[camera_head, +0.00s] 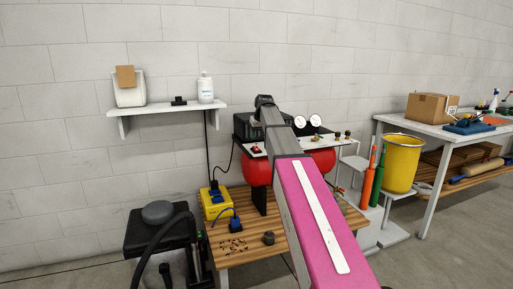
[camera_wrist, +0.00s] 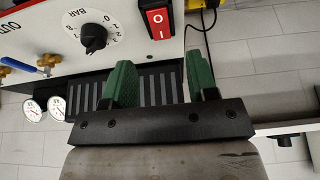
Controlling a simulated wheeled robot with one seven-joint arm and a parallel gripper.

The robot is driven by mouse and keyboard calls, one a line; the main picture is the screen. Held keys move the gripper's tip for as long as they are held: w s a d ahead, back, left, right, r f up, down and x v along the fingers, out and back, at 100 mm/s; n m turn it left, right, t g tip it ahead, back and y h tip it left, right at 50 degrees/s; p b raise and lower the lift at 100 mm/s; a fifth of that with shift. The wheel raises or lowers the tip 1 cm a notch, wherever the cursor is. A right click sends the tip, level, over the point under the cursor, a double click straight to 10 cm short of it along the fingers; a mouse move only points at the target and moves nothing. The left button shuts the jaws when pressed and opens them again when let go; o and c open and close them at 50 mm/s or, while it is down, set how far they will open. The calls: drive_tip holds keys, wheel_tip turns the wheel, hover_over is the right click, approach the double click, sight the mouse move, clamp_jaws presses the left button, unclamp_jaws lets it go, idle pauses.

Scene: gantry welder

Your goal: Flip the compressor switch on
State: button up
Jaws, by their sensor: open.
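The compressor has red tanks (camera_head: 257,171) and a white front panel, and stands on a wooden bench behind my arm in the head view. Its red rocker switch (camera_wrist: 157,20), marked O and I, is at the top of the wrist view; I cannot tell which side is pressed. A small red spot on the panel (camera_head: 255,149) shows in the head view, left of my arm. My gripper (camera_wrist: 160,62) has two green fingers, spread apart and empty. The switch lies beyond the fingertips, roughly between them across the picture, with a visible gap. In the head view my arm hides part of the compressor.
A black pressure knob (camera_wrist: 92,38), a blue-handled valve (camera_wrist: 50,61) and gauges (camera_wrist: 57,107) are beside the switch. A black cable (camera_wrist: 208,35) hangs close by. A wall shelf (camera_head: 165,109) is left; a yellow bin (camera_head: 402,163) and a white-topped table are right.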

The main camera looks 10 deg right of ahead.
sight(256, 148)
drive_tip(key=x, duration=0.8)
